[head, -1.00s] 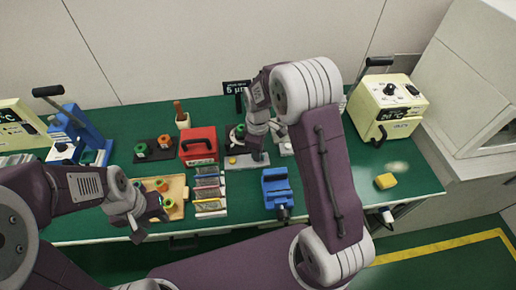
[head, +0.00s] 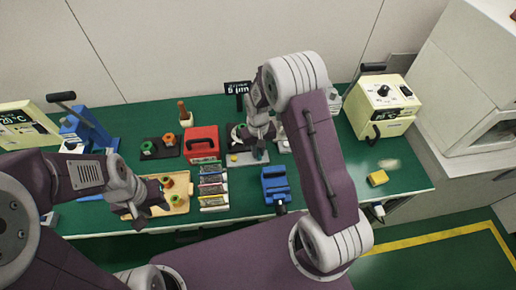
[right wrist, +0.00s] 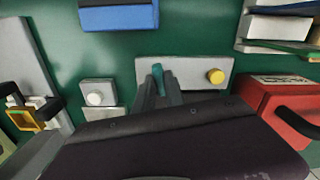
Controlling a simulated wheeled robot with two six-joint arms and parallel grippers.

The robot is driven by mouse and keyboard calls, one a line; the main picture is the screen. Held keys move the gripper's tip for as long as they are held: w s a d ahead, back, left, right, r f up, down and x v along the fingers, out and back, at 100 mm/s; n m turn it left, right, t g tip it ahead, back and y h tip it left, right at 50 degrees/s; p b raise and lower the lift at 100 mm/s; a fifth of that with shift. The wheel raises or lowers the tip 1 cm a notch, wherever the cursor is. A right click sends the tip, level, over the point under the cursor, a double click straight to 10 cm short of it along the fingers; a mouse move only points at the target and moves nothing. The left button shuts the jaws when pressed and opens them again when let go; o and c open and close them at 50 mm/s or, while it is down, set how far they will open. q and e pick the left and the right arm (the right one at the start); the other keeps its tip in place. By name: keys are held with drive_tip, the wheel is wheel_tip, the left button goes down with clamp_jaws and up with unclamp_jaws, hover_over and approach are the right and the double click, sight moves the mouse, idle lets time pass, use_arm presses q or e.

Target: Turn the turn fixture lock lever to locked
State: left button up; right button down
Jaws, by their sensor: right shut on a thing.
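The turn fixture is a light grey plate (head: 247,160) near the middle of the green bench, with a yellow knob (right wrist: 215,76) at one end. Its teal lock lever (right wrist: 157,74) stands at the plate's other half in the right wrist view. My right gripper (right wrist: 158,88) is shut on the lever, and its dark fingers hide the lever's lower part. In the head view my right gripper (head: 259,147) is over the fixture and partly covers it. My left gripper (head: 152,208) hangs over a wooden tray (head: 181,207), away from the fixture; its jaw opening is unclear.
A red box with a black handle (head: 202,143) stands left of the fixture. A blue vise-like block (head: 274,185) is in front, beside a rack of slim pieces (head: 213,188). A cream temperature unit (head: 382,108) and yellow block (head: 377,178) are on the right.

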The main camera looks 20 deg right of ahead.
drive_tip(key=shift+m+p, duration=0.4)
drive_tip(key=shift+m, duration=0.7)
drive_tip(key=c, duration=1.4)
unclamp_jaws()
drive_tip(key=shift+r, duration=0.1)
wheel_tip(320, 180, up, 9)
